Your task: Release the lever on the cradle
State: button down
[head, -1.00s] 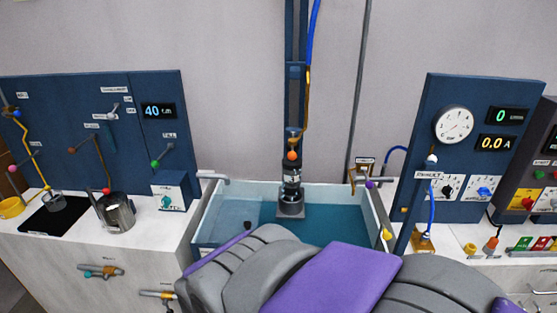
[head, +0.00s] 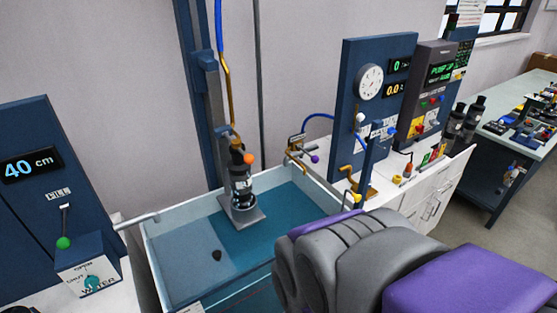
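A dark cylindrical pump (head: 237,178) stands upright in the head view, on a grey square plate (head: 243,213) in the water tank. A lever with an orange ball knob (head: 249,158) sticks out at the pump's upper part, where the cradle seems to be; the cradle's shape is too small to make out. A blue vertical post (head: 205,100) rises behind, with a blue hose and a brass pipe leading down to the pump. My gripper is not visible; only my grey and purple body parts fill the lower right.
The tank (head: 156,262) has a raised pale rim. A panel reading 40 cm (head: 30,167) and a green-knobbed lever (head: 63,243) are at left. A gauge panel (head: 368,84), a purple-knobbed valve (head: 314,159) and a bench (head: 503,144) are at right.

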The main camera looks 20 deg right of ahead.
aim_at(236, 147)
jog(key=j+z, duration=0.45)
jog(key=j, duration=0.2)
jog(key=j+z, duration=0.45)
jog(key=j, duration=0.15)
jog(key=k, duration=0.05)
